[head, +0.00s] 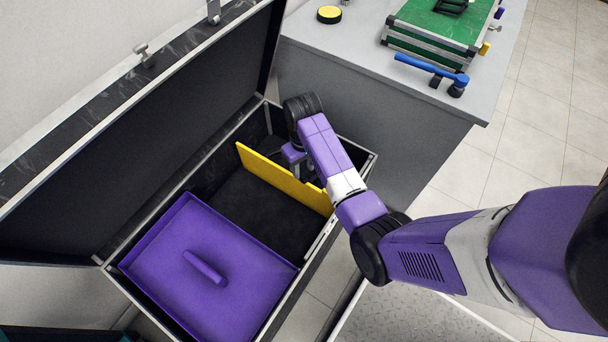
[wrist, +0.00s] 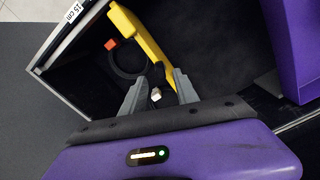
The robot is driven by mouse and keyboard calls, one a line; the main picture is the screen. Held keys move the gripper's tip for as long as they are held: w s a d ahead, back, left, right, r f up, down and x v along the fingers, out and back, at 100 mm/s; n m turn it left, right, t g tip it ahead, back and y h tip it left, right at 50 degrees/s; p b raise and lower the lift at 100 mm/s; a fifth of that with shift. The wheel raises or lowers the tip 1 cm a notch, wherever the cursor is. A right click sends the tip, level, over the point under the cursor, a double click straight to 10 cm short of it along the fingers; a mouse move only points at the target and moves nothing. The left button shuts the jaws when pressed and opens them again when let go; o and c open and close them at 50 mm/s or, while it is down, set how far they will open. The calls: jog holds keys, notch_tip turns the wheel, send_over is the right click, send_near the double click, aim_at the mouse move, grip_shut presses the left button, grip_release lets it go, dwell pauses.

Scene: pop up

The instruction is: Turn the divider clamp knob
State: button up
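A yellow divider (head: 285,181) stands across the inside of an open case; it also shows in the wrist view (wrist: 142,32), running down toward my fingers. My gripper (wrist: 159,78) is low in the case at the divider's end, its two grey fingers apart. A small pale piece (wrist: 156,94) shows between the fingers, with a dark part just beyond it; this may be the clamp knob, but I cannot tell for sure. Contact with the fingers is not clear. In the head view my wrist hides the fingertips and the clamp.
The case's raised lid (head: 150,150) leans at the left. A purple tray (head: 215,265) with a handle fills the near part. A dark ring (wrist: 128,62) and a small orange piece (wrist: 111,44) lie beside the divider. A grey counter (head: 375,105) stands behind.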

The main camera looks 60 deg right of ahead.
aim_at(303, 177)
jog(key=shift+f+b, duration=0.4)
jog(key=shift+f, duration=1.85)
grip_shut()
